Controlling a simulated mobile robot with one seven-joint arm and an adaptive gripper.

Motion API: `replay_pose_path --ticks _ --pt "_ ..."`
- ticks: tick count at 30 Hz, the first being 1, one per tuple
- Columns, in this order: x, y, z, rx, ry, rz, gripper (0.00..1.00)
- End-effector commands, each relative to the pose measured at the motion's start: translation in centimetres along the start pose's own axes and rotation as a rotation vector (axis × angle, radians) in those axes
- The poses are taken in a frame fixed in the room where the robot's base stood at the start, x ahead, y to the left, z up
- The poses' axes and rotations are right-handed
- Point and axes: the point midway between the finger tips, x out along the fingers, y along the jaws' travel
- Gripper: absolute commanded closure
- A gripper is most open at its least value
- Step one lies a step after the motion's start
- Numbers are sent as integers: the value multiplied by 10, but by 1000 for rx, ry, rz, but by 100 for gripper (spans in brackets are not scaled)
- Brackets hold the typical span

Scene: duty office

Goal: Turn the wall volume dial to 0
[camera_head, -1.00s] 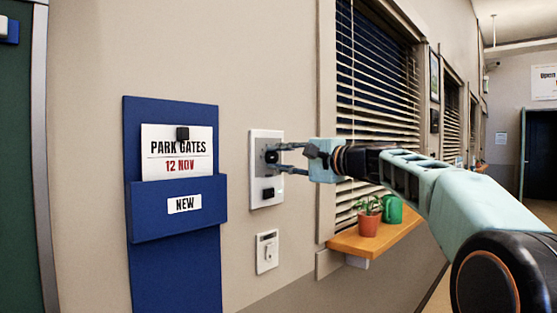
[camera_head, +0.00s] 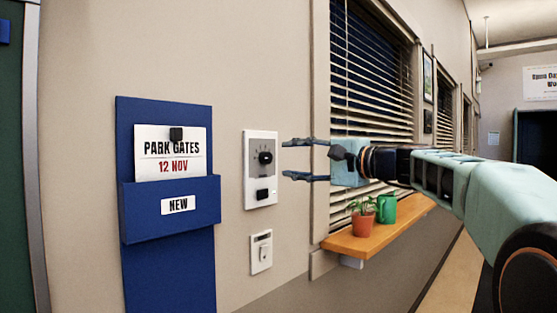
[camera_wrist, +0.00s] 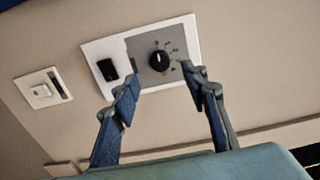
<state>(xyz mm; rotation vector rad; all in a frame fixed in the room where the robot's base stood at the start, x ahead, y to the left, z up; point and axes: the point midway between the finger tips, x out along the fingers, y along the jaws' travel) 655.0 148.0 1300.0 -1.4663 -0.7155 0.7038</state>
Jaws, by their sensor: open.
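The volume dial (camera_head: 265,157) is a black round knob on a grey panel in a white wall plate (camera_head: 259,198). In the wrist view the dial (camera_wrist: 159,61) shows a white pointer line and small marks around it, too small to read. My gripper (camera_head: 286,159) is open and empty, to the right of the dial and apart from it. In the wrist view the fingertips of my gripper (camera_wrist: 158,75) appear on either side of the dial, with nothing between them but the view of the panel.
A black button (camera_head: 263,195) sits below the dial on the same plate. A light switch (camera_head: 261,251) is lower on the wall. A blue holder (camera_head: 137,216) with a card is to the left. A wooden sill (camera_head: 378,240) holds a potted plant (camera_head: 362,222) and a green mug (camera_head: 387,209).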

Motion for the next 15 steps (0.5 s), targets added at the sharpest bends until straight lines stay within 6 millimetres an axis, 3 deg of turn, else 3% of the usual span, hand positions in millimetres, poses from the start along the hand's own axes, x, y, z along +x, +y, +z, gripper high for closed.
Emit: replay_pose_path --ticks 6,15 --pt "-38 0 0 0 1 1 59" --pt "-50 0 0 0 -1 0 59"
